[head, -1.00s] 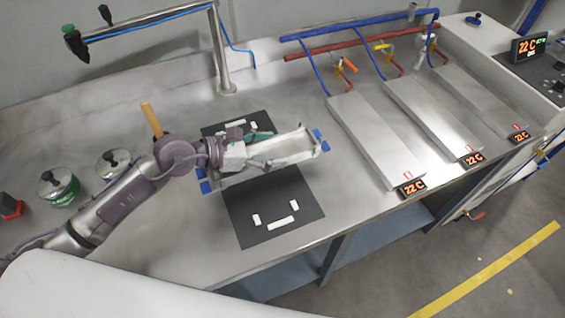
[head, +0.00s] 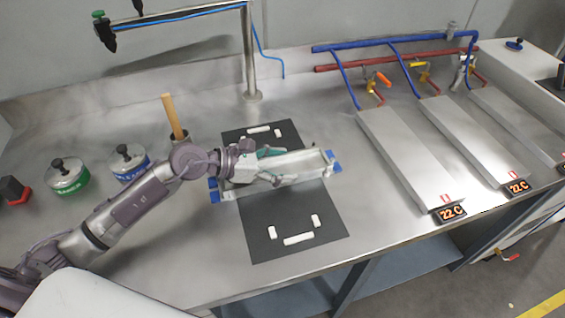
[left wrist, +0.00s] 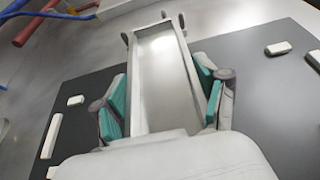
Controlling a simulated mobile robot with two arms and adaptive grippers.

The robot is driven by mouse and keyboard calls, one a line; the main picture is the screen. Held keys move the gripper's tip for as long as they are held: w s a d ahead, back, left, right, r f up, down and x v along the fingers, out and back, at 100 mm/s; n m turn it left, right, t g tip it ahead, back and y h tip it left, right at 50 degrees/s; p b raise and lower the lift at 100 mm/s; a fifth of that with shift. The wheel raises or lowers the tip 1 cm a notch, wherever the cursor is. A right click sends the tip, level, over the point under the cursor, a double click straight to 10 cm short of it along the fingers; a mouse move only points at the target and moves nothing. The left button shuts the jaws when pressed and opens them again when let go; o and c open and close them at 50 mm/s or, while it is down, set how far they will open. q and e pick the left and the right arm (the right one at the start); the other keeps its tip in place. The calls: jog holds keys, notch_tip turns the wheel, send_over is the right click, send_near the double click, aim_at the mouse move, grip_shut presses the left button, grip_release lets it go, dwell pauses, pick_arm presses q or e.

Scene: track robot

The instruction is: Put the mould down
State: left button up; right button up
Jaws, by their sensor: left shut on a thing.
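The mould (head: 305,163) is a long, shallow metal trough with blue pieces at its ends. It lies across the middle of a black mat (head: 290,212) on the bench. It also shows in the left wrist view (left wrist: 165,70), running away from me. My left gripper (head: 258,166) is shut on the mould near its left part, with teal pads on both sides of it, as the left wrist view (left wrist: 161,97) shows. I cannot tell whether the mould touches the mat. My right gripper is not in view.
White blocks (head: 299,239) mark the mat's front and back ends. Three metal plates (head: 400,160) with temperature displays stand to the right. Green-banded (head: 67,178) and blue-banded (head: 128,163) lidded pots stand left, near a wooden handle (head: 173,117). A metal post (head: 249,60) rises behind.

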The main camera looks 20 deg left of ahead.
pick_arm(q)
jog(key=shift+r, duration=0.15)
jog(key=o, duration=1.4)
jog(key=shift+f, duration=0.2)
jog(key=o, duration=0.4)
jog(key=shift+r, duration=0.15)
jog(key=b+v, duration=0.2)
jog(key=v, duration=0.9)
jog(key=shift+s, duration=0.1)
jog(key=shift+s+a+r, duration=0.15)
jog(key=shift+s+a, duration=0.15)
jog(key=shift+r, duration=0.1)
